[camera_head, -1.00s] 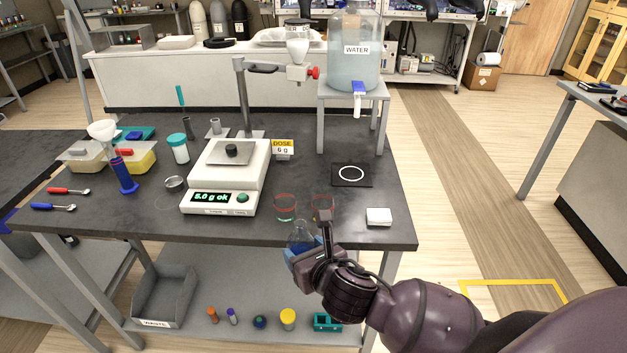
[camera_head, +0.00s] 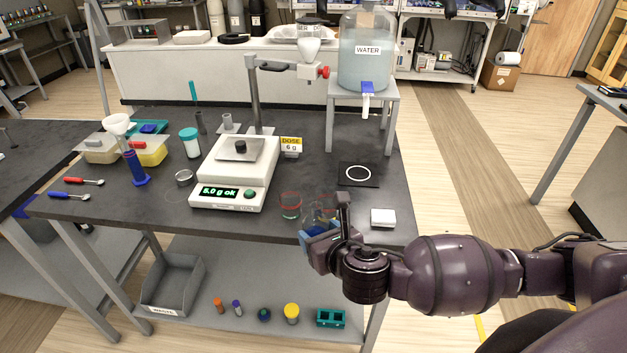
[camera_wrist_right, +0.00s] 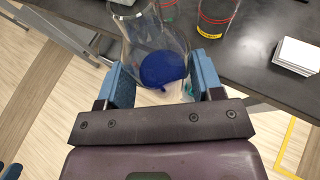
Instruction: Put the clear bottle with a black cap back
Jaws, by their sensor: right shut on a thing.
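My right gripper (camera_head: 322,236) is shut on a clear glass vessel (camera_head: 312,218) at the table's front edge. In the right wrist view my right gripper (camera_wrist_right: 163,85) has its blue fingers on both sides of the clear vessel (camera_wrist_right: 150,35). The vessel has a narrower neck and a wide body, with a dark blue patch and a pale area low down. I see no black cap on it; much of it is hidden in the head view. My left gripper is out of view.
Two glass beakers stand near the held vessel; one is a beaker (camera_head: 290,205) with a red band. A scale (camera_head: 235,172) and a water tank (camera_head: 368,55) stand behind. A black mat (camera_head: 345,181) with a white ring has free room around it.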

